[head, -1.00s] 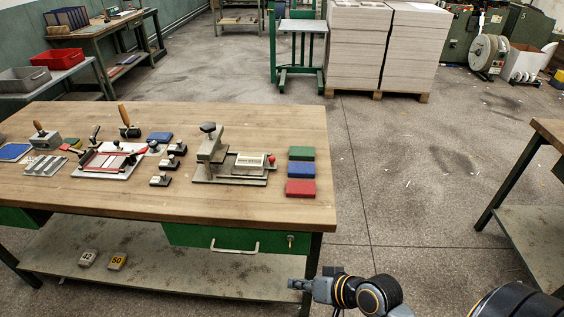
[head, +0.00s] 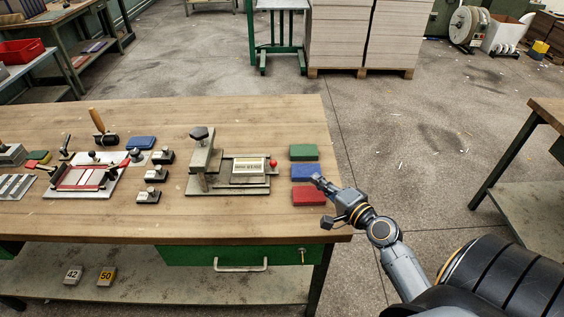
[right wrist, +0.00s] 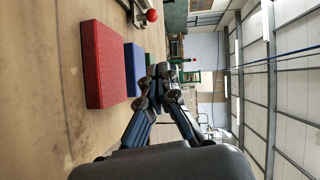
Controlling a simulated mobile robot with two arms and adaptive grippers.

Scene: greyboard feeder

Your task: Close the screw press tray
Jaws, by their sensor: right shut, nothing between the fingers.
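The screw press (head: 206,160) stands on the workbench, with a black knob on top. Its tray (head: 248,168) sticks out to the right of the press frame and holds a pale block with markings. A red ball knob (head: 273,163) is at the tray's right end; it also shows at the top of the right wrist view (right wrist: 151,15). My right gripper (head: 318,180) is shut and empty, to the right of the tray, by the blue and red blocks. In the right wrist view its fingers (right wrist: 161,72) are together. My left gripper is not in view.
Green (head: 303,152), blue (head: 303,172) and red (head: 308,196) blocks lie in a row between the tray and my right gripper. Small black-knobbed stamps (head: 153,195) and a red-railed jig (head: 85,177) stand left of the press. The bench's right edge is close to my gripper.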

